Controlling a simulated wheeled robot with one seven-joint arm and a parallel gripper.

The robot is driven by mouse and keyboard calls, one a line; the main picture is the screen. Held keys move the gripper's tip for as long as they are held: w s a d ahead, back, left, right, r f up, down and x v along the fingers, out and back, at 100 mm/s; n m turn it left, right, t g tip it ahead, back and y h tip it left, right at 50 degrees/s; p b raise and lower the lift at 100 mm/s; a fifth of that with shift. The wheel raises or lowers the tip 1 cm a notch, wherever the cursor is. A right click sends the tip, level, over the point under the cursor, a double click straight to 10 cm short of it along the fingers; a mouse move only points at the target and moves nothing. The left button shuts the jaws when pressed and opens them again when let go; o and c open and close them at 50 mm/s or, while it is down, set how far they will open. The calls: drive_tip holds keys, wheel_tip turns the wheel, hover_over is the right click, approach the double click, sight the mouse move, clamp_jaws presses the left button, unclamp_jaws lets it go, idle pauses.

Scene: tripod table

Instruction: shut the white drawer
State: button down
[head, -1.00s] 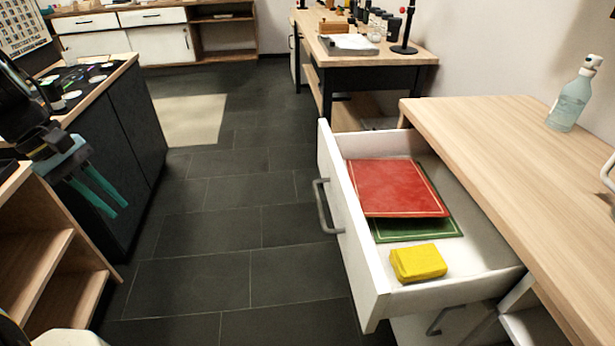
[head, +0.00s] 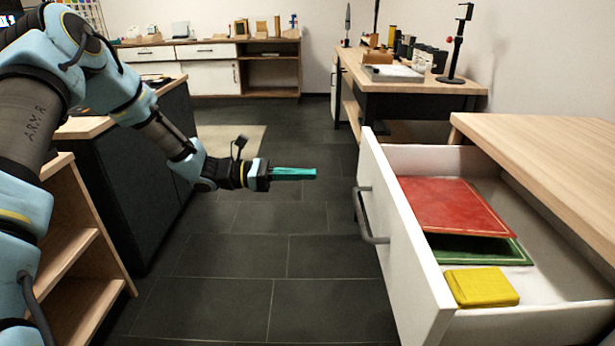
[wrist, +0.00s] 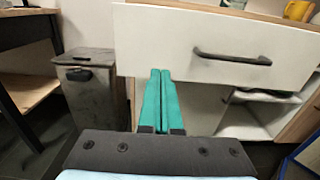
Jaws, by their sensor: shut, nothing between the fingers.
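The white drawer (head: 407,262) is pulled well out of the wooden-topped cabinet at the right in the head view. Its grey bar handle (head: 368,215) is on the front panel, facing left. A red folder (head: 455,205), a green folder (head: 490,250) and a yellow block (head: 481,287) lie inside. My gripper (head: 314,173) is shut and empty, left of the drawer front, pointing right towards it with a gap. In the wrist view the teal fingers (wrist: 161,75) lie together, just below the drawer front (wrist: 165,42) and left of its handle (wrist: 232,58).
The cabinet top (head: 560,150) overhangs the drawer's right side. Open wooden shelves (head: 75,240) stand at the left, by a dark cabinet (head: 135,170). A workbench (head: 415,85) stands behind the drawer. The dark tiled floor (head: 275,262) between is clear. A grey bin (wrist: 92,95) shows in the wrist view.

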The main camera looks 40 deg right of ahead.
sight(365, 174)
drive_tip(key=x, duration=1.1)
drive_tip(key=shift+s+d, duration=0.1)
drive_tip(key=shift+s, duration=0.05)
drive_tip(key=b+x, duration=0.2)
drive_tip(key=x, duration=2.1)
drive_tip(key=shift+f, duration=0.2)
drive_tip(key=shift+s+d+r, duration=0.1)
drive_tip(key=shift+s+d, duration=0.3)
drive_tip(key=shift+d, duration=0.1)
drive_tip(key=shift+s+r, duration=0.1)
drive_tip(key=shift+s+d+r, duration=0.1)
drive_tip(key=shift+d+r, duration=0.05)
